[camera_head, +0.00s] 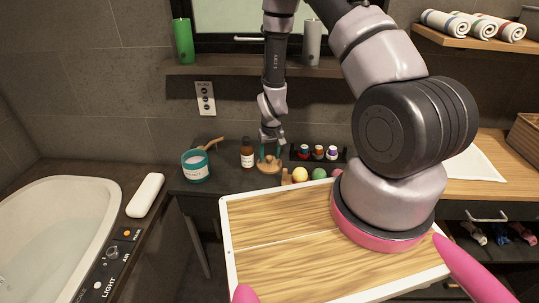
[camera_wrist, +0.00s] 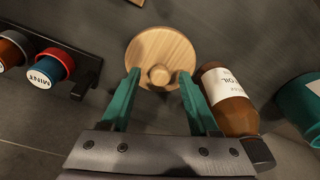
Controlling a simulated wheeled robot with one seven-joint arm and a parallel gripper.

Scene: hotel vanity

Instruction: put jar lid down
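The jar lid (camera_head: 269,167) is a round, light wooden disc with a small knob. It appears to lie on the dark counter, knob facing my gripper. In the wrist view the lid (camera_wrist: 148,47) is just beyond my fingertips. My gripper (camera_head: 270,152) has teal fingers and points down over the lid. In the wrist view my gripper (camera_wrist: 159,76) is open, fingers on either side of the knob, with a gap on each side.
A brown bottle (camera_head: 247,153) stands between jar and lid, very close to one finger in the wrist view (camera_wrist: 230,100). A dark rack (camera_head: 317,154) with small capped containers is to the right. A wooden-handled item (camera_head: 211,144) lies behind the jar.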

